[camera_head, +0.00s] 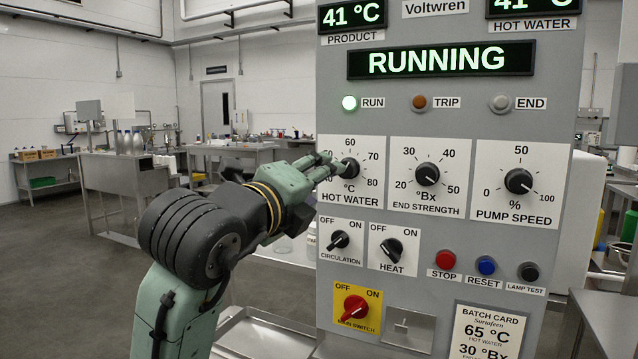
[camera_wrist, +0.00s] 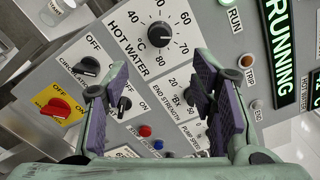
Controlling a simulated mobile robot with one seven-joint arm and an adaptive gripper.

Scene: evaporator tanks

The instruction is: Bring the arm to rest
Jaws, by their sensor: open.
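My gripper (camera_head: 326,165) is at the front of the grey control panel (camera_head: 455,20), beside the HOT WATER knob (camera_head: 349,168). In the wrist view my gripper (camera_wrist: 160,66) is open, with nothing between its purple-padded fingers. The black HOT WATER knob (camera_wrist: 160,35) lies beyond the fingertips there and looks clear of them. My arm (camera_head: 205,235) is bent, rising from the lower left and reaching right to the panel. In the head view the fingertips cover part of the HOT WATER dial, so its exact setting is hard to read.
The green RUN lamp (camera_head: 349,103) is lit and the display (camera_head: 440,60) reads RUNNING. The red main switch (camera_head: 355,308) and the CIRCULATION (camera_head: 339,240) and HEAT (camera_head: 392,247) switches sit below the dials. A steel bench (camera_head: 285,252) is behind my arm. Open floor lies left.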

